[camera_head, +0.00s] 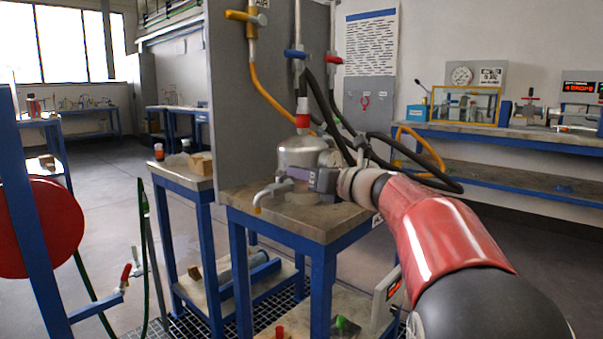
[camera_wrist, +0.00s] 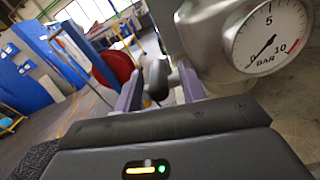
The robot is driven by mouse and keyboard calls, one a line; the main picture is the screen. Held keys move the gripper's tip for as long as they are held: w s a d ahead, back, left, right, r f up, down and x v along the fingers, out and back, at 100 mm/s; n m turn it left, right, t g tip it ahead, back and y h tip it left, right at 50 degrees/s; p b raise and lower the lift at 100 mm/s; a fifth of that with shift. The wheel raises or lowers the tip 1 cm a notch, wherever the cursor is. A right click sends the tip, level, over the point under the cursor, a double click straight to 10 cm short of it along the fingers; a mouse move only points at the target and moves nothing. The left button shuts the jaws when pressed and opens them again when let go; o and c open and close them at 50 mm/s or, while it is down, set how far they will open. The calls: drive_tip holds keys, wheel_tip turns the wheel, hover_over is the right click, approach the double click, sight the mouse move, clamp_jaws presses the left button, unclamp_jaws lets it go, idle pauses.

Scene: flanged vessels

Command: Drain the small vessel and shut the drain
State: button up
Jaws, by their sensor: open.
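The small vessel (camera_head: 302,153) is a silver metal body with a red collar on top, standing on a blue-legged table. Its drain spout (camera_head: 264,196) sticks out low to the left, over the table edge. My gripper (camera_head: 296,177) is in front of the vessel, beside the drain. In the wrist view my gripper (camera_wrist: 160,90) is open. A dark rounded handle (camera_wrist: 156,75) shows between its two fingers; I cannot tell whether they touch it. The vessel's pressure gauge (camera_wrist: 270,40) has its needle near 0. The drain's open or shut state is unclear.
Blue, red and yellow valve handles (camera_head: 296,54) sit on pipes on a grey panel (camera_head: 240,100) behind the vessel. Black hoses (camera_head: 385,150) loop above my arm. A side table (camera_head: 180,172) stands left. A red reel (camera_head: 40,228) is at far left.

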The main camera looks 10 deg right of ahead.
drive_tip(key=shift+w+a, duration=0.35)
drive_tip(key=shift+w, duration=0.1)
clamp_jaws()
